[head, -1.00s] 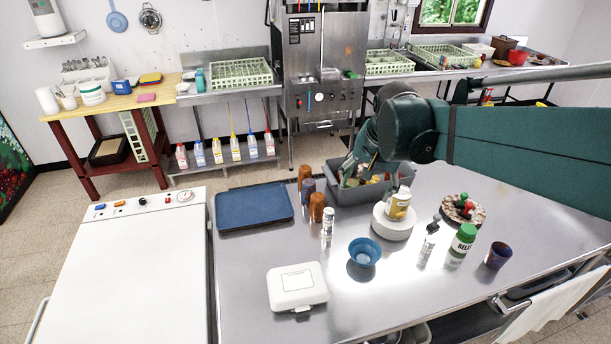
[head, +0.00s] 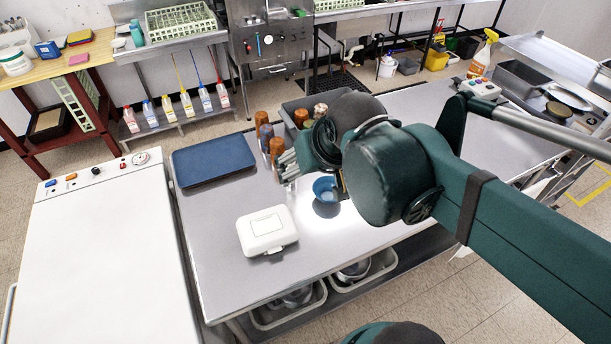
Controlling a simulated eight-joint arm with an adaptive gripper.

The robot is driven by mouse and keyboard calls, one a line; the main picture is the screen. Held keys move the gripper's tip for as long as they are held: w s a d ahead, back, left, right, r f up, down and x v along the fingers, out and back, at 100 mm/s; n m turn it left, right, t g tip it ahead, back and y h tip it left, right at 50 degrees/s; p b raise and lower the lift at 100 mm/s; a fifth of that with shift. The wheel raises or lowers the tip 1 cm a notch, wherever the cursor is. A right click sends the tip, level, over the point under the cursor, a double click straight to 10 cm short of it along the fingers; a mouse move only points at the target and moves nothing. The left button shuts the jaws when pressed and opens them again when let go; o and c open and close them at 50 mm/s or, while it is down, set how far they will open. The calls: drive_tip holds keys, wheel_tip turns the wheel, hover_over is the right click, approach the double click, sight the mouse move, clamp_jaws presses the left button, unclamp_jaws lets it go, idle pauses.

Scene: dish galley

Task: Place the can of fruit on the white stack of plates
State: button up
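In the head view my arm crosses the right half of the picture and covers much of the table (head: 225,220). The white stack of plates and the can of fruit are not visible now; my arm covers that part of the table. A second earlier, a can with a yellow label stood upright on the white stack. The end of my arm is beside the blue bowl (head: 325,190) and the cups.
A blue tray (head: 213,160) and a white lidded box (head: 267,231) lie on the table's left part. Brown cups (head: 277,148) stand by the grey bin (head: 290,110), which is partly hidden. A white-topped unit (head: 95,240) adjoins the table's left side.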

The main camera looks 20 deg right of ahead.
drive_tip(key=shift+s+a+f+n+t, duration=0.15)
drive_tip(key=shift+s+a+f+n, duration=0.15)
drive_tip(key=shift+s, duration=0.25)
drive_tip(key=shift+s+a+f+n+t, duration=0.15)
drive_tip(key=shift+s+a+n, duration=0.25)
drive_tip(key=shift+s, duration=0.15)
